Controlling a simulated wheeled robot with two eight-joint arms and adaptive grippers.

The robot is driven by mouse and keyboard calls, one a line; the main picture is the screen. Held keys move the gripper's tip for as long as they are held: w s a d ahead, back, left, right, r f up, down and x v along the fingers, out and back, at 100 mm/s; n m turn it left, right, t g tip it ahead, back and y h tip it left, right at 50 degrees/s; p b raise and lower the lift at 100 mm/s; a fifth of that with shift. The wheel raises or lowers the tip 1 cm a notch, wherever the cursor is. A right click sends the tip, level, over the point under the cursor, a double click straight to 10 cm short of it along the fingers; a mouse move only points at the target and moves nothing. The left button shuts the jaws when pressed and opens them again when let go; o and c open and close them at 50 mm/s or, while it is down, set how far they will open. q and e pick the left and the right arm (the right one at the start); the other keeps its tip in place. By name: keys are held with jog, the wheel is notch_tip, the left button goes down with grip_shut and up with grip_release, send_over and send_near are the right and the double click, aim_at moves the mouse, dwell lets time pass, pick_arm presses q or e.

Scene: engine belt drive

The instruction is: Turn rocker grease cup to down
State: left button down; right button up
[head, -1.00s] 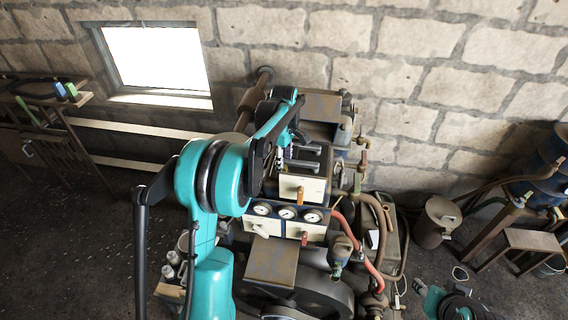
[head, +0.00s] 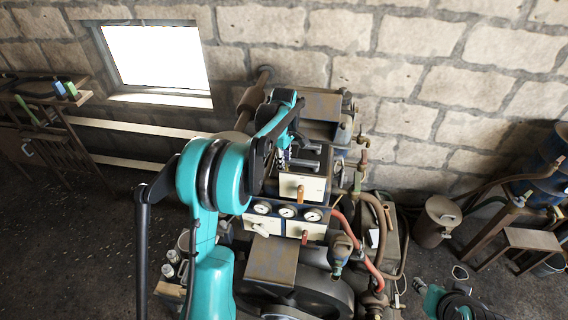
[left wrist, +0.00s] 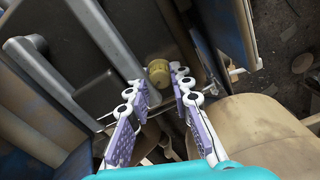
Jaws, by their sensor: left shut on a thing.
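The rocker grease cup (left wrist: 158,72) is a small round brass-coloured cup in the left wrist view, beside a dark grey engine cover. My left gripper (left wrist: 160,82) has its two purple-and-white fingers on either side of the cup and is shut on it. In the head view my left gripper (head: 284,156) reaches down to the top of the engine (head: 318,108), behind the gauge panel. The cup cannot be made out there.
Red hoses (head: 345,222) and brown pipes run down the engine's right side. A metal can (head: 436,222) stands on the floor at the right.

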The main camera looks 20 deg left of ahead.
pick_arm(q)
jog(key=m+b, duration=0.2)
jog(key=m, duration=0.3)
jog(key=m+b, duration=0.1)
jog(key=m, duration=0.4)
jog(key=shift+m+b, duration=0.3)
jog(key=shift+m, duration=0.1)
jog(key=m+b, duration=0.1)
jog(key=m, duration=1.1)
jog(key=shift+b, duration=0.35)
jog(key=shift+m, duration=0.4)
jog(key=c, duration=1.3)
grip_release()
jog(key=shift+c, duration=0.2)
